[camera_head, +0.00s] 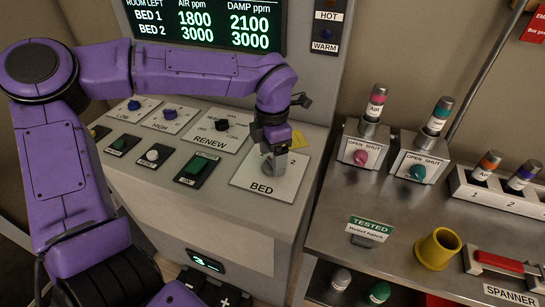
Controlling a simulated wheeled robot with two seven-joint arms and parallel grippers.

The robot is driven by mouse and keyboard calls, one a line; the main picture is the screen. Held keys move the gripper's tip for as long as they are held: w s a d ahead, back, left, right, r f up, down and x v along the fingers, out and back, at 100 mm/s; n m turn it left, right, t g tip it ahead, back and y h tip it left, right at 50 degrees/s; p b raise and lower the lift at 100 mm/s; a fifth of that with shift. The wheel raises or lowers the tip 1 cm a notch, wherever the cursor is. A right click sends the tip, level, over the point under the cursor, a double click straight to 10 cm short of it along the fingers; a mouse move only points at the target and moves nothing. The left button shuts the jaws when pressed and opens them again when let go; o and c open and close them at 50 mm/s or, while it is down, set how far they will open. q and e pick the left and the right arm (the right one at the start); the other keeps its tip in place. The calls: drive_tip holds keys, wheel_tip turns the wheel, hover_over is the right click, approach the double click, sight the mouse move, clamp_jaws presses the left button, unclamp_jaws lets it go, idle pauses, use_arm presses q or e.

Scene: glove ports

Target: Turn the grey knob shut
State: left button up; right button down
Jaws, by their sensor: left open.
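My left gripper (274,163) is over the pale plate labelled BED (288,187) on the console, pointing down. It is open, and its fingers and wrist cover the middle of the plate. The two knobs marked OPEN and SHUT stand to the right on grey boxes: a pink knob (361,157) and a teal knob (417,172). A pale grey-white round button (152,155) is on the left of the console. My right gripper is not in view.
A black RENEW dial (222,124), blue knobs (170,114) and a green button (197,165) lie left of the gripper. A screen (208,22) stands behind. On the steel bench (340,215) at right are a yellow cup (438,248) and a vial rack (497,194).

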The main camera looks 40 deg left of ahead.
use_arm(q)
drive_tip(key=shift+f, duration=0.6)
drive_tip(key=shift+s+f, duration=0.1)
drive_tip(key=shift+f, duration=0.1)
drive_tip(key=c, duration=1)
drive_tip(key=shift+r+p, duration=0.15)
drive_tip(key=shift+p, duration=0.35)
drive_tip(key=shift+c, duration=0.2)
drive_tip(key=m+p, duration=0.6)
drive_tip(key=p, duration=0.3)
drive_tip(key=shift+r+m+p, duration=0.15)
drive_tip(key=shift+m+p, duration=0.15)
drive_tip(key=shift+p, duration=0.05)
drive_tip(key=shift+f+m+p, duration=0.2)
drive_tip(key=shift+m+p, duration=0.9)
drive_tip(key=shift+p, duration=0.1)
drive_tip(key=o, duration=1)
